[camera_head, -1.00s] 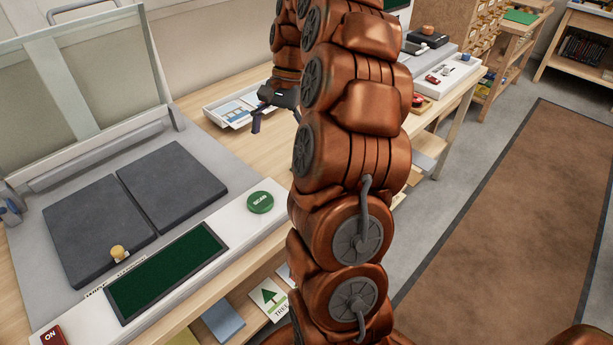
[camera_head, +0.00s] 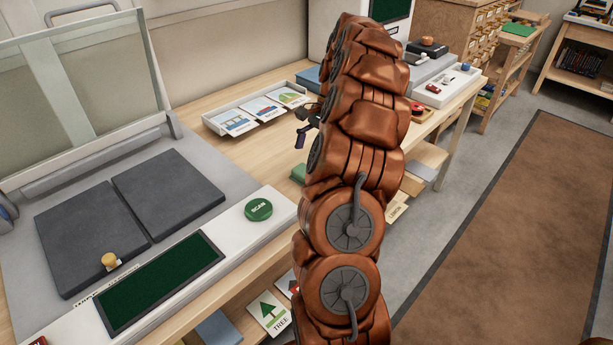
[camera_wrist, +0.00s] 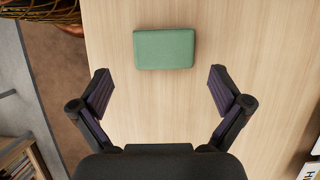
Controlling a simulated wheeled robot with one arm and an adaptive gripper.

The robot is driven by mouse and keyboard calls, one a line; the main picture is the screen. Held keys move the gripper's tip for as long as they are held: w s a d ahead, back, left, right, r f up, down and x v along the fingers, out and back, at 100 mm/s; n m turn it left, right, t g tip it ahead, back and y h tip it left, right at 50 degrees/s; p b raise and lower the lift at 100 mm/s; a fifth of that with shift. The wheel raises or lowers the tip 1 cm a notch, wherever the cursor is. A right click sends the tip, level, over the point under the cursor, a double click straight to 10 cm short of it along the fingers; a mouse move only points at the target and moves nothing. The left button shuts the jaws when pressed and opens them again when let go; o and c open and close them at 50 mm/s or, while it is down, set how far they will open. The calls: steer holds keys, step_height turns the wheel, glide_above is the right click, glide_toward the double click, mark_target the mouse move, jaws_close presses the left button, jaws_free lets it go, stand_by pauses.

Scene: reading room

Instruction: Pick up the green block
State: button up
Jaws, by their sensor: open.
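The green block (camera_wrist: 164,49) lies flat on the wooden table (camera_wrist: 240,70) in the wrist view. In the head view, a small part of it (camera_head: 298,173) shows at the left edge of my arm, which hides the rest. My gripper (camera_wrist: 159,85) is open and empty in the wrist view. Its two fingers are spread wider than the block, which lies ahead of the fingertips in the picture, with no finger touching it. In the head view my gripper (camera_head: 307,127) is partly hidden by my arm and is over the table.
A white tray (camera_head: 209,122) with picture cards stands behind the gripper. The scanner with dark pads (camera_head: 170,190) and a green SCAN button (camera_head: 258,209) fills the left. A white tray with small items (camera_head: 463,77) is at the far right. Bare tabletop surrounds the block.

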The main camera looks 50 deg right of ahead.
steer(key=shift+w+x, duration=0.1)
steer(key=shift+x, duration=1.2)
steer(key=shift+w+x, duration=0.15)
steer(key=shift+x, duration=1.1)
steer(key=shift+a, duration=0.1)
steer(key=c, duration=1.1)
steer(key=shift+r, duration=0.1)
step_height(320, 180, up, 10)
steer(key=shift+f, duration=0.1)
steer(key=o, duration=0.7)
steer(key=shift+c, duration=0.2)
steer(key=c, duration=0.5)
steer(key=shift+s+a, duration=0.1)
